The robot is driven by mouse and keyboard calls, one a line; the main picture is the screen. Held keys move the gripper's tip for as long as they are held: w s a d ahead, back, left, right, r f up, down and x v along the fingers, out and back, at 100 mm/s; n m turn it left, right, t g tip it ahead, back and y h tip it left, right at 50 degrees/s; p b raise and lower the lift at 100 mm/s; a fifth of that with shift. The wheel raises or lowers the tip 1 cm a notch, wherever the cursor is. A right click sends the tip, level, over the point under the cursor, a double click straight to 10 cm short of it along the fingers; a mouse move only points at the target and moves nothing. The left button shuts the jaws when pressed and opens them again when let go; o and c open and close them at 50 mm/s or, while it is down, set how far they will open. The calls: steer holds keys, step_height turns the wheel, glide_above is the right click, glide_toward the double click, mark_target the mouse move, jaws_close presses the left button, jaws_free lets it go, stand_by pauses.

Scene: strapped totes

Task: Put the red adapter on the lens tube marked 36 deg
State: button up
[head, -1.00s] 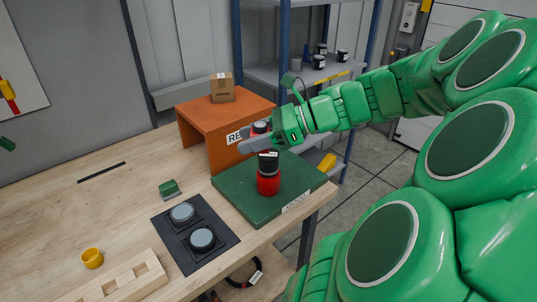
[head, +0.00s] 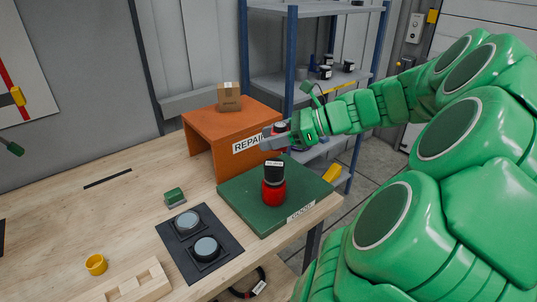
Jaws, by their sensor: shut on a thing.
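My gripper (head: 274,139) is above the green mat (head: 240,192), in front of the orange stand marked REPAIR. It is shut on a small red piece with a dark grey top (head: 280,127), which looks like the red adapter; the fingers hide part of it. Below it, a black tube with a white label (head: 274,171) stands upright in or on a wider red base (head: 273,192) on the mat. The held piece is apart from this tube. The label is too small to read, so I cannot tell whether it is 36 deg.
The orange stand (head: 205,123) carries a cardboard box (head: 229,98). A black plate (head: 222,229) with two round grey pads, a green block (head: 174,197), a yellow cup (head: 95,265) and a wooden rack (head: 135,285) are on the table. Shelves behind hold several dark jars (head: 325,72).

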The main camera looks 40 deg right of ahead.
glide_above(270, 163)
steer(key=f, duration=0.7)
steer(key=shift+a, duration=0.25)
steer(key=shift+f, duration=1.45)
steer(key=o, duration=1.1)
steer(key=shift+f, duration=0.1)
steer(key=shift+s+d+r, duration=0.1)
steer(key=shift+d+r, duration=0.1)
steer(key=v, duration=1.1)
steer(key=shift+r, duration=0.2)
steer(key=shift+s+d, duration=0.15)
